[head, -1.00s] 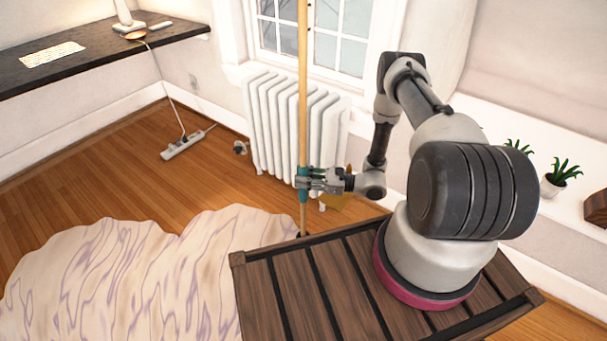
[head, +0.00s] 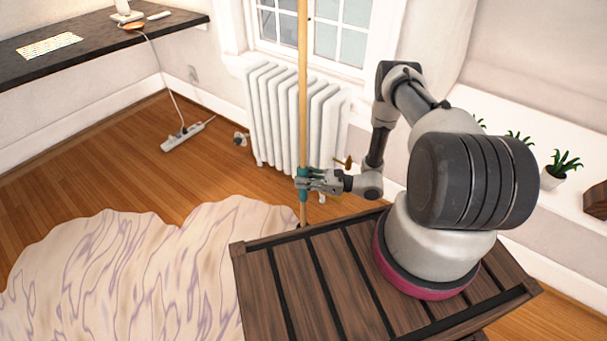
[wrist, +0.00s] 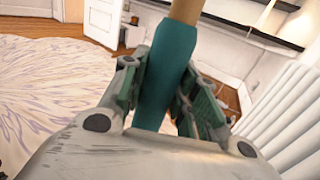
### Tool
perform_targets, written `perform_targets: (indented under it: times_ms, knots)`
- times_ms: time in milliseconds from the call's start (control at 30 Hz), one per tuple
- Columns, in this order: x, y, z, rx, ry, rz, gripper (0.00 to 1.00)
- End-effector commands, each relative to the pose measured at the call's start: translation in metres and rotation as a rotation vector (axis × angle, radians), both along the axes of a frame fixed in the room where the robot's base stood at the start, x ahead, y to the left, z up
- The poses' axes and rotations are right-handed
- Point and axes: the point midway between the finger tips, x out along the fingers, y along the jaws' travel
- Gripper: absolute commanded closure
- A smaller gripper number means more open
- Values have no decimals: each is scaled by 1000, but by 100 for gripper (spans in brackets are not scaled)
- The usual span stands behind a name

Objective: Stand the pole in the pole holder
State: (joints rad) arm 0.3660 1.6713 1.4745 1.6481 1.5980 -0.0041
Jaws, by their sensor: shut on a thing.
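The pole (head: 303,80) is a long, light wooden rod with a teal grip section, seen upright in the head view. Its top runs out of the picture and its lower end goes down behind the edge of my wooden deck. My gripper (head: 303,183) is shut around the teal section. In the wrist view the teal section (wrist: 167,70) sits between both fingers of my gripper (wrist: 165,95). I cannot make out the pole holder for certain in either view.
A white radiator (head: 290,115) stands under the window just behind the pole. A pale patterned rug (head: 130,270) lies at left on the wood floor. A power strip (head: 183,137) with a cord lies near the wall. A dark desk (head: 100,45) is at upper left.

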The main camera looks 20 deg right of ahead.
Motion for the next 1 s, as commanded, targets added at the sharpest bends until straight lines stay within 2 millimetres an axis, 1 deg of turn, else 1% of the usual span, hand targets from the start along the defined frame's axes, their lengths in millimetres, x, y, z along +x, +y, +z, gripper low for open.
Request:
perform_targets:
  times_ms: [500, 633, 867, 900, 967, 1000]
  knots:
    - [0, 0, -38, 1, 0, 0, 100]
    - [0, 0, -43, 0, -1, 0, 100]
    - [0, 0, -44, 0, -1, 0, 100]
    - [0, 0, -44, 0, -1, 0, 69]
    - [0, 0, -44, 0, -1, 0, 58]
    - [0, 0, -44, 0, -1, 0, 50]
